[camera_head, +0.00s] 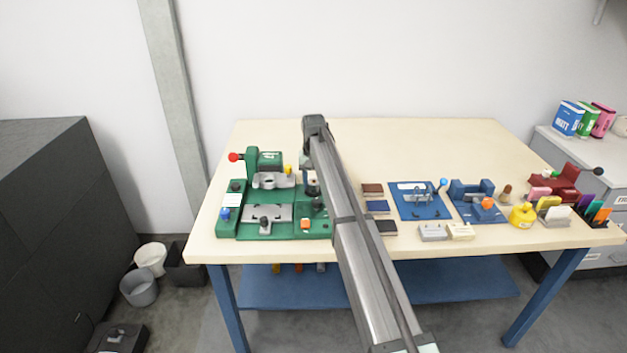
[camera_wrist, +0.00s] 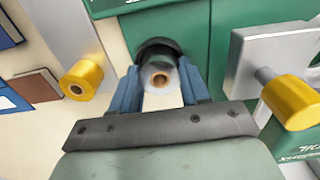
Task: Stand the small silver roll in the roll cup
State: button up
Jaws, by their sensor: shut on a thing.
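The small silver roll (camera_wrist: 160,76) has a pale, shiny wall and a brown core, and its open end faces the wrist camera. My gripper (camera_wrist: 160,92) is shut on it, with one blue finger on each side. A dark round cup (camera_wrist: 157,47), which looks like the roll cup, shows as a rim just behind the roll. I cannot tell whether the roll's far end is inside it. In the head view my gripper (camera_head: 310,172) points down over the green machine (camera_head: 232,221), near its right side, and the roll cannot be made out there.
Blue fixtures (camera_head: 418,201), small blocks and a yellow pot (camera_head: 522,215) stand to the right on the table (camera_head: 420,140). The back of the table is clear.

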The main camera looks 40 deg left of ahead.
aim_at(314, 182)
jog(key=shift+f, duration=0.15)
jog(key=o, duration=0.7)
notch_tip(314, 182, up, 11)
dwell(1.2)
dwell(0.5)
